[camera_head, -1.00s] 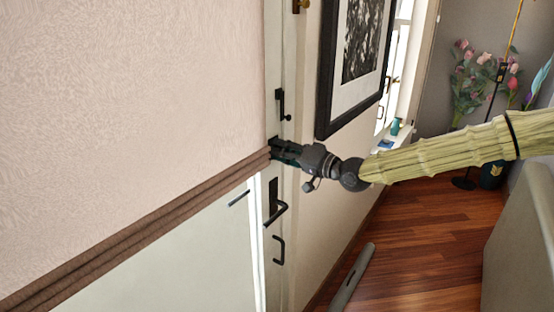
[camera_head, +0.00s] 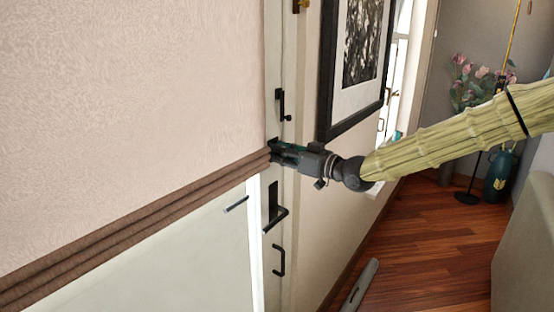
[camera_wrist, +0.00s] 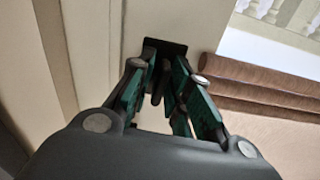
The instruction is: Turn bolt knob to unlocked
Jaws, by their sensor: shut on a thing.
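The bolt knob (camera_wrist: 156,92) is a small dark piece on a black plate (camera_wrist: 166,48) fixed to the pale door frame, seen in the wrist view. My gripper (camera_wrist: 158,80) is shut on the knob, with its green-sided fingers on either side of it. In the head view my gripper (camera_head: 278,150) reaches in from the right and meets the door edge beside the brown trim. There the fingers and wrist mostly hide the knob, and its turned angle is hard to tell.
Below my gripper are a black lever handle (camera_head: 275,214) and a pull handle (camera_head: 279,260). A black latch (camera_head: 281,104) is above. A framed picture (camera_head: 355,60) hangs close by on the right wall. Brown folded trim (camera_head: 140,232) crosses the door.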

